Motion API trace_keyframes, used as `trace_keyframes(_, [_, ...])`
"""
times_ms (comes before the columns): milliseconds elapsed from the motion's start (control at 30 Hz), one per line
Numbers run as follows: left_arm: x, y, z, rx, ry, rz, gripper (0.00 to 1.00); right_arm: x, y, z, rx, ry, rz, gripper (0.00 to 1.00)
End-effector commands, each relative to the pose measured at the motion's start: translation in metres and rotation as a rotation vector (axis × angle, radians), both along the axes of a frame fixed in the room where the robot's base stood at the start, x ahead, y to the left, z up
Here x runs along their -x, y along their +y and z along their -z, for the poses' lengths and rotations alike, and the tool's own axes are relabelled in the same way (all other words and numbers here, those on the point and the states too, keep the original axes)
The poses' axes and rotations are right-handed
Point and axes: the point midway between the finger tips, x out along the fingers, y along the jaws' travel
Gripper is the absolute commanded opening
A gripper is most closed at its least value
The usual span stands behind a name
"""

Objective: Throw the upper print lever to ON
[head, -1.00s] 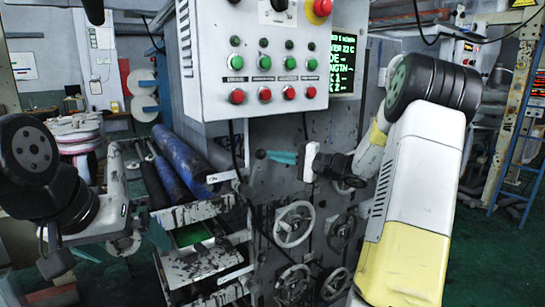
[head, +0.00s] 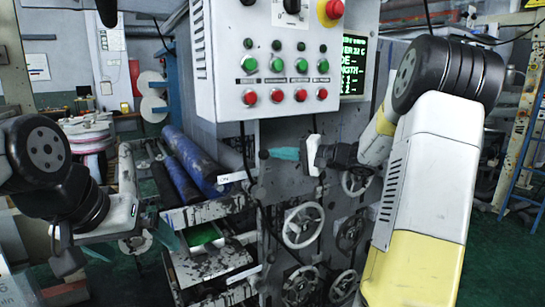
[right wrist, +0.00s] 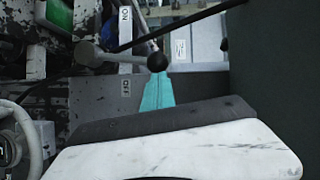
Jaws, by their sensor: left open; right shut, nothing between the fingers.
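The print lever, a metal rod with a black ball knob (right wrist: 157,62), shows in the right wrist view. The knob also shows in the head view (head: 263,154). My right gripper (head: 285,154) is shut and empty. Its teal fingertips (right wrist: 157,82) lie right beside the knob on the OFF label's side; I cannot tell whether they touch. My left gripper (head: 133,247) is open and empty at the lower left, away from the lever.
The control box (head: 265,70) with buttons overhangs the lever area. Handwheels (head: 303,225) sit below my right gripper. Blue rollers (head: 190,160) and a shelf with a green tray (head: 203,235) are to the left. A dark cable crosses near the lever.

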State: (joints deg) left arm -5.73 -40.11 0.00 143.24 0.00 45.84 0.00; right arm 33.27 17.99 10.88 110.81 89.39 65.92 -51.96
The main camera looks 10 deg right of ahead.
Motion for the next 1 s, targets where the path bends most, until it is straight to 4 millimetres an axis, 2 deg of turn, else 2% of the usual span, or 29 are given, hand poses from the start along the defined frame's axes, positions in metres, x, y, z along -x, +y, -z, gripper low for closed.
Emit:
trace_keyframes(367, [0.0,0.0,0.0,0.0,0.0,0.0,1.0,0.015,0.042,-0.015,0.337,-0.125,-0.007,0.0])
trace_keyframes(700, [0.0,0.0,0.0,0.0,0.0,0.0,1.0,0.029,0.079,-0.011,0.607,-0.222,-0.004,0.0])
trace_keyframes(1000, [0.0,0.0,0.0,0.0,0.0,0.0,1.0,0.036,0.098,-0.004,0.756,-0.275,-0.003,0.0])
